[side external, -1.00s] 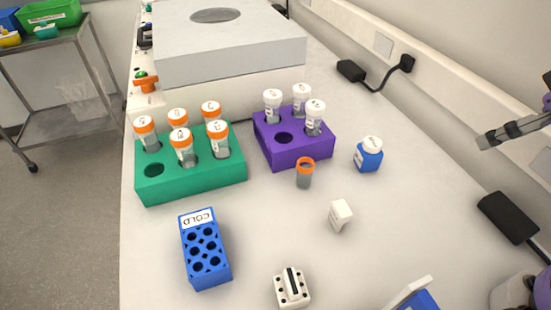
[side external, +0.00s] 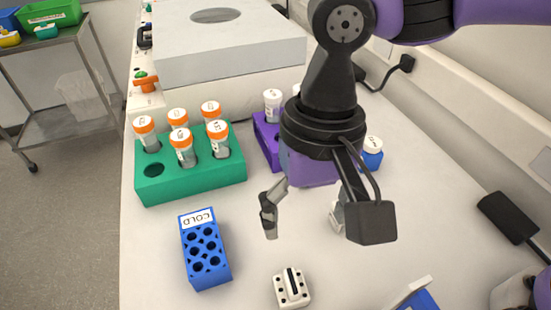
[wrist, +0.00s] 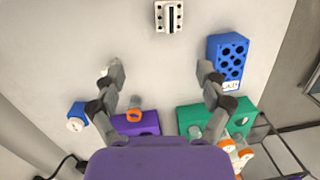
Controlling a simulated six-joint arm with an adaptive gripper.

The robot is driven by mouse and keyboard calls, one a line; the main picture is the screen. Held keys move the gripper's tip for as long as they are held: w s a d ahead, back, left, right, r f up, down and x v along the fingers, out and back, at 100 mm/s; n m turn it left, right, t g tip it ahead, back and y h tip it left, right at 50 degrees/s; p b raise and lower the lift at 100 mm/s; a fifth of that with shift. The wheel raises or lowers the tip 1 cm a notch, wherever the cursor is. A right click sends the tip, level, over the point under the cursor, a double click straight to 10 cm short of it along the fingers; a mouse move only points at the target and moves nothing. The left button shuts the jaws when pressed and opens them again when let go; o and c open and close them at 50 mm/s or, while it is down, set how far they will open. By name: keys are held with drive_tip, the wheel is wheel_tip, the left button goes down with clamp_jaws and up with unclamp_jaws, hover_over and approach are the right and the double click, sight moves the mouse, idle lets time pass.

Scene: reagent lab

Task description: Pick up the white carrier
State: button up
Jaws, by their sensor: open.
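The white carrier (side external: 292,289) is a small white block with dark holes and a black bar along its top. It sits on the bench near the front of the side view, and at the top of the wrist view (wrist: 168,16). My gripper (side external: 304,222) is open and empty above the bench, behind the carrier and apart from it. In the wrist view its two fingers (wrist: 160,72) are spread wide, with bare bench between their tips. Nothing covers the carrier in either view.
A blue "COLD" rack (side external: 206,250) stands left of the carrier. Behind are a green rack (side external: 190,186) with orange-capped tubes and a purple rack (wrist: 140,124). An orange-topped tube (wrist: 134,116) and blue bottle (wrist: 77,112) show beneath my gripper.

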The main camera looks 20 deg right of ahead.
sight(292, 280)
drive_tip(key=s+a+f, duration=0.1)
drive_tip(key=a+f, duration=0.1)
drive_tip(key=shift+s+a+g+h, duration=0.3)
drive_tip(key=shift+s, duration=0.1)
drive_tip(key=f, duration=0.4)
drive_tip(key=shift+s+a+f, duration=0.1)
drive_tip(key=shift+s+f, duration=0.3)
drive_tip(key=f, duration=0.5)
drive_tip(key=shift+s+f, duration=0.2)
drive_tip(key=shift+f, duration=0.1)
drive_tip(key=c, duration=1.2)
